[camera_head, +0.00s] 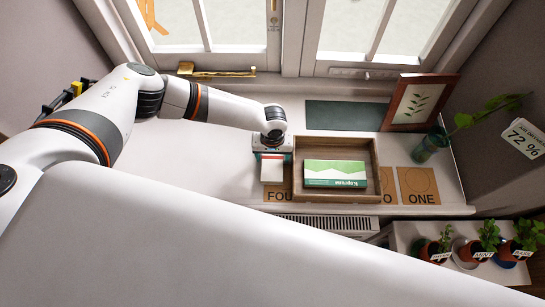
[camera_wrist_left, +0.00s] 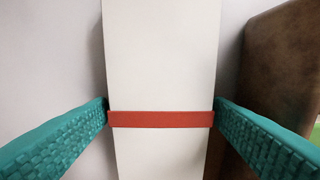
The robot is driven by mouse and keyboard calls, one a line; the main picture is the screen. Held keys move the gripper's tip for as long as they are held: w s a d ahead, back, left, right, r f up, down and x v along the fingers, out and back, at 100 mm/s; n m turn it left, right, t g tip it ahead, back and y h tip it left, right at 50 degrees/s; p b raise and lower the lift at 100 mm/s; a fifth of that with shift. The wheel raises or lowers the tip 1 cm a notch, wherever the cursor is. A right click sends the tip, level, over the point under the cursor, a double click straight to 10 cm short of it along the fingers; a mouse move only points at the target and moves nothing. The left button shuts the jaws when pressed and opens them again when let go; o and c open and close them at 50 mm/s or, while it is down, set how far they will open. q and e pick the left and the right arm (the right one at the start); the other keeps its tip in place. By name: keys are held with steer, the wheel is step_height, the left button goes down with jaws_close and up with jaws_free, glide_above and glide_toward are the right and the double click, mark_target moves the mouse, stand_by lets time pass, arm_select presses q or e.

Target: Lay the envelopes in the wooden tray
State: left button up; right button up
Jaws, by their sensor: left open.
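A white envelope bundle (camera_head: 272,174) with a red band lies on the sill just left of the wooden tray (camera_head: 338,196). In the left wrist view the bundle (camera_wrist_left: 160,60) runs lengthwise between my fingers, with the band across it. My left gripper (camera_head: 272,154) is over the bundle, open, with one teal finger on each side; in the left wrist view (camera_wrist_left: 160,122) the fingertips are close to the band's ends. I cannot tell whether they touch. The tray's brown wall (camera_wrist_left: 270,70) is just right of the right finger. My right gripper is not in view.
A green and white box (camera_head: 335,174) lies in the tray. Number cards, including one reading ONE (camera_head: 418,186), lie beside it. Behind are a dark green mat (camera_head: 345,115) and a framed leaf picture (camera_head: 417,102). A plant vase (camera_head: 432,143) stands right.

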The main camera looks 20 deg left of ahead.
arm_select(q)
steer(key=c, duration=0.8)
step_height(320, 180, up, 11)
step_height(320, 180, up, 18)
steer(key=m, duration=0.3)
glide_above(272, 157)
steer(key=s+a, duration=0.6)
steer(key=s, duration=0.2)
steer(key=shift+d+f, duration=0.1)
steer(key=shift+d, duration=0.1)
